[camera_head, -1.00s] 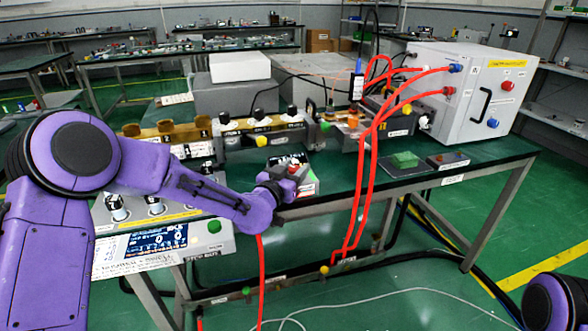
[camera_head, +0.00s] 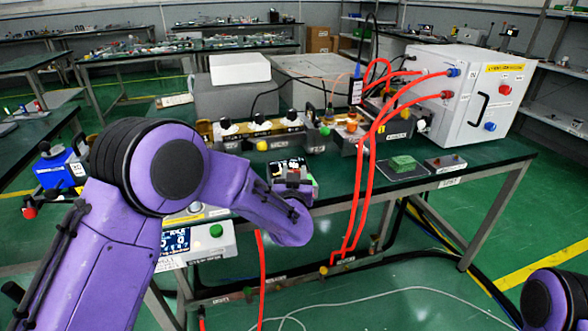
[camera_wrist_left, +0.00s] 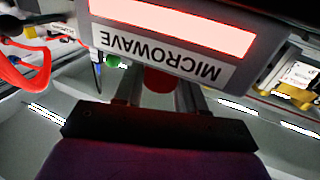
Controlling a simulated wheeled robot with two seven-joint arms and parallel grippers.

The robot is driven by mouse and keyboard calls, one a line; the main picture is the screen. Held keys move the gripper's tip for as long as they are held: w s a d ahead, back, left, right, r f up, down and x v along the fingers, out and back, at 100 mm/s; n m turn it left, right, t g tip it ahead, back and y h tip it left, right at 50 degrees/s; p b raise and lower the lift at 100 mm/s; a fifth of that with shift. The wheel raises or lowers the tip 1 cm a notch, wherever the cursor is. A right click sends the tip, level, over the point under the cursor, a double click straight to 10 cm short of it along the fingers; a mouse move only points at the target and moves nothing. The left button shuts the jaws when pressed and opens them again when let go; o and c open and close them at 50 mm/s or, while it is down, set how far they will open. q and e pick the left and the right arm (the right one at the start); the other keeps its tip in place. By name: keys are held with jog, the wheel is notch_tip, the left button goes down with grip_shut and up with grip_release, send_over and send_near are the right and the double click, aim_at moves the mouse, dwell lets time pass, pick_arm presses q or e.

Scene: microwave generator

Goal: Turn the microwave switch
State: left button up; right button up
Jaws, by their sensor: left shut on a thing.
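The microwave unit (camera_wrist_left: 165,40) fills the top of the left wrist view, with a lit red-white panel and an upside-down "MICROWAVE" label. A red round switch (camera_wrist_left: 158,80) sits just below the label, between the two fingers of my left gripper (camera_wrist_left: 158,92). The fingers are shut on this switch; the dark gripper body hides its lower part. My right gripper is out of view.
A large white cabinet (camera_head: 460,95) stands at the bench's right, with red cables (camera_head: 367,170) hanging past the front edge. A row of metal parts (camera_head: 265,130) lies behind the small unit. A control box (camera_head: 200,240) is partly behind my left arm.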

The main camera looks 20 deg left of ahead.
pick_arm(q)
jog(key=n+g+y, duration=0.1)
jog(key=y, duration=0.1)
jog(key=n+g+y+p, duration=0.1)
jog(key=n+y, duration=0.1)
jog(key=y, duration=0.1)
jog(key=shift+d+r+n, duration=0.1)
jog(key=shift+n, duration=0.2)
jog(key=shift+n+g+y, duration=1.5)
jog(key=shift+g+y, duration=0.2)
jog(key=shift+y, duration=0.2)
jog(key=o, duration=1)
jog(key=shift+c, duration=0.2)
